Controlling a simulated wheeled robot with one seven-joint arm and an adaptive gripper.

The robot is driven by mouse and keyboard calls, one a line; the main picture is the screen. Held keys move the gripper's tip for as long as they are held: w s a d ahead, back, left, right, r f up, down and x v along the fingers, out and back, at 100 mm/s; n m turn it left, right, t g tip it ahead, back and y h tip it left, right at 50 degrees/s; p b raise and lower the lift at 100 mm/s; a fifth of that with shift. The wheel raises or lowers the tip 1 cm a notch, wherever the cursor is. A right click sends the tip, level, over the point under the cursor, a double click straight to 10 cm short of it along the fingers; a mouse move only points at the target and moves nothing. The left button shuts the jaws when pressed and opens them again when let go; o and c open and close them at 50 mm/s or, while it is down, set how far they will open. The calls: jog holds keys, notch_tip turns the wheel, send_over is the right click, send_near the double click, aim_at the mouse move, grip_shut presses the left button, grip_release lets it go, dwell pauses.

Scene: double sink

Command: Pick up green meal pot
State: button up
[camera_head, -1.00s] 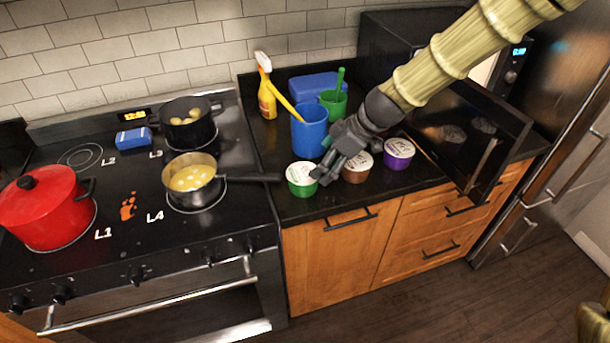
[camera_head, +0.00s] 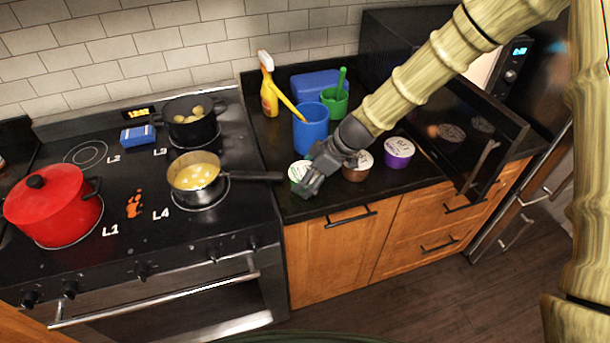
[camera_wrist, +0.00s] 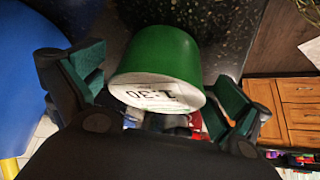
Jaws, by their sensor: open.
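The green meal pot (camera_head: 297,170) stands on the dark counter just right of the stove, with a white printed lid. In the head view my gripper (camera_head: 307,180) covers much of it. In the wrist view the green pot (camera_wrist: 165,62) sits between my two open fingers (camera_wrist: 165,90), one on each side. Gaps show between the pot's sides and the finger pads, most clearly on the left.
A brown pot (camera_head: 358,166) and a purple pot (camera_head: 398,152) stand to the right. A blue cup (camera_head: 311,132) is behind, with a green cup (camera_head: 335,102) and spray bottle (camera_head: 268,92). The saucepan handle (camera_head: 255,176) reaches over the counter at left. An open microwave door (camera_head: 480,150) is at right.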

jog(key=shift+w+a+f, duration=0.1)
jog(key=shift+a+f, duration=0.2)
jog(key=shift+f, duration=0.25)
jog(key=c, duration=1.3)
jog(key=shift+r, duration=0.1)
